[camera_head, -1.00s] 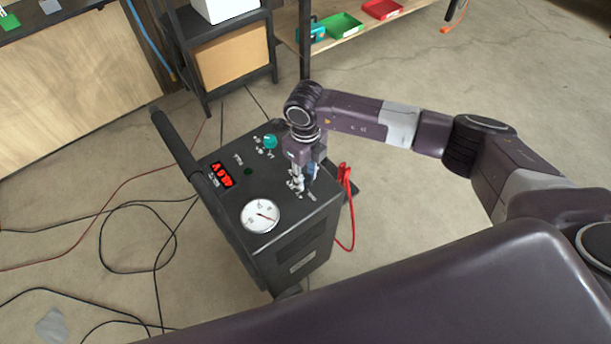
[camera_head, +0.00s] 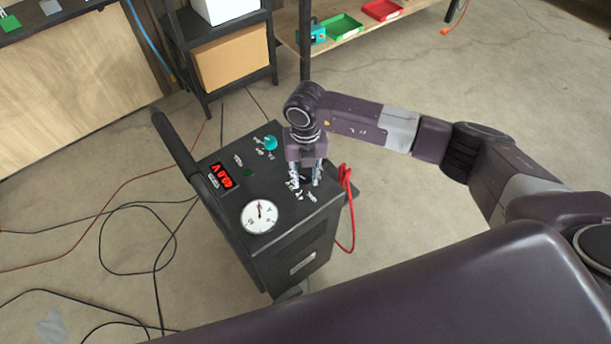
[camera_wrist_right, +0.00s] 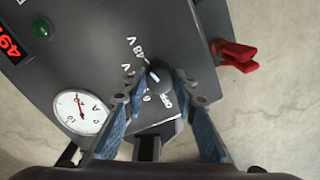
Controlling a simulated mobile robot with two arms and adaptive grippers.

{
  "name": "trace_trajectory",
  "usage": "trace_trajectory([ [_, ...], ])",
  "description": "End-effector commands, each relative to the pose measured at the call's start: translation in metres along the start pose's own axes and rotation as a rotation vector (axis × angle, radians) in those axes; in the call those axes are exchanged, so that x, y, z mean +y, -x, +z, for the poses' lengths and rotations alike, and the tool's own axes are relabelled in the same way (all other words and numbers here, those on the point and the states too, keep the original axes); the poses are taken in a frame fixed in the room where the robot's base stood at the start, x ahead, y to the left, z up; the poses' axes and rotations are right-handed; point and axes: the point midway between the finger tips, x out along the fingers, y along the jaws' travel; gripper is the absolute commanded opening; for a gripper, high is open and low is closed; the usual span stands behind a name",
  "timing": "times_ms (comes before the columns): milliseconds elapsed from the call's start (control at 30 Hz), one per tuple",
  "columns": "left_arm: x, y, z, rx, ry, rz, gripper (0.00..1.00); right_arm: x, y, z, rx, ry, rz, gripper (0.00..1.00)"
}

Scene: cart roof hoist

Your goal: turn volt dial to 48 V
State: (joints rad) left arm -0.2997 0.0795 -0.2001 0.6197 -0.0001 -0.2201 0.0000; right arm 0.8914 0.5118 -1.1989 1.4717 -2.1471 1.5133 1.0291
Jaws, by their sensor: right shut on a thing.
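The volt dial (camera_wrist_right: 157,77) is a small dark knob with a white pointer mark on top of the dark charger cart (camera_head: 225,205). White labels surround it in the right wrist view, one reading 48 V near its upper left. My right gripper (camera_head: 305,184) points down over the cart top; in the wrist view its fingertips (camera_wrist_right: 160,82) stand on both sides of the dial, shut on it. In the head view the gripper hides the dial. The red display (camera_head: 222,177) is lit, but its digits are hard to read. My left gripper is out of view.
A round white gauge (camera_head: 259,216) and a teal knob (camera_head: 271,142) are on the cart top. A red clamp (camera_wrist_right: 236,54) with a red cable hangs at the cart's side. Cables (camera_head: 137,238) lie on the floor at left. A shelf (camera_head: 236,83) stands behind.

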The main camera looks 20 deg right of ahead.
Motion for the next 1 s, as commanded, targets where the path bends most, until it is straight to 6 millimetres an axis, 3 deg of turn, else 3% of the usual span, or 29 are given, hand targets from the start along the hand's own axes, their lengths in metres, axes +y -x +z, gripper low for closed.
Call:
trace_trajectory([
  [533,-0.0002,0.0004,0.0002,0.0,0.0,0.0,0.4,0.0002,0.002,0.0025,-0.006,-0.029,0.002,0.02],
  [567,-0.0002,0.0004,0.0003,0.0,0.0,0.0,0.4,0.0002,0.002,0.0025,-0.006,-0.029,0.002,0.27],
  [700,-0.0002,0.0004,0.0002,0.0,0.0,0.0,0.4,0.0001,0.0015,0.0018,-0.004,-0.028,0.001,0.43],
  [1000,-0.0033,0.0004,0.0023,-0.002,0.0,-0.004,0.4,0.0,0.0017,0.001,-0.002,-0.027,0.001,0.44],
])
